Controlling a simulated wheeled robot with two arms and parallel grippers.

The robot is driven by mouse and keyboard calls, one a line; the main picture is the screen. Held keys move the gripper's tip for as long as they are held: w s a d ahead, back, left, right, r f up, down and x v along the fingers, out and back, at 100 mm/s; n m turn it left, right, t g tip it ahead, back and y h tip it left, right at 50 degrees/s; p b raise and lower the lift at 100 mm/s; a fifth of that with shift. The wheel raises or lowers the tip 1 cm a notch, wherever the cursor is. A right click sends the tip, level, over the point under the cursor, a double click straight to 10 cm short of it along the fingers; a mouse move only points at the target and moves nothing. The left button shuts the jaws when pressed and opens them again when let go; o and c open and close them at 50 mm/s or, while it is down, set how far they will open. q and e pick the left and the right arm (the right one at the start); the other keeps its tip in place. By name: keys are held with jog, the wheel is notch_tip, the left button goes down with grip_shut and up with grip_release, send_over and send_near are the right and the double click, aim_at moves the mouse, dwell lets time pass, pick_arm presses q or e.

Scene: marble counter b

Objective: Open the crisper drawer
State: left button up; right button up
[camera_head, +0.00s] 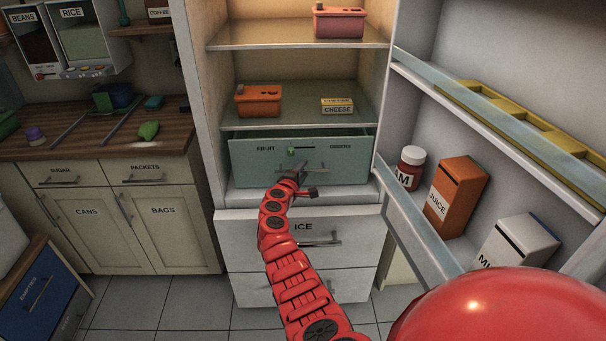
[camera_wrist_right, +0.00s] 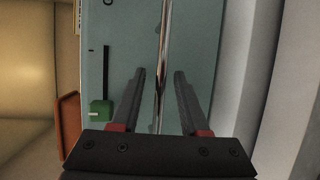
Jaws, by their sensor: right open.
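The crisper drawer (camera_head: 250,160) is a teal box front labelled FRUIT, low in the open fridge, with a small green slider (camera_head: 291,151) on it. A thin dark gap shows along its top edge; I cannot tell whether it is fully shut. Its metal bar handle (camera_head: 318,171) is partly hidden by my right gripper (camera_head: 303,180). In the right wrist view, the open fingers (camera_wrist_right: 160,78) lie one on each side of the handle bar (camera_wrist_right: 163,45), with space between bar and fingers. My left gripper is not in view.
The open fridge door (camera_head: 420,215) stands at the right with a jam jar (camera_head: 410,165), a juice carton (camera_head: 455,195) and a milk carton (camera_head: 518,240). The ICE drawer (camera_head: 250,228) is below. Orange tubs (camera_head: 258,101) and cheese (camera_head: 337,106) sit on shelves above.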

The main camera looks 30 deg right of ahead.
jog(key=shift+w+d+f, duration=0.1)
jog(key=shift+d+f, duration=0.05)
grip_shut()
dwell(1.4)
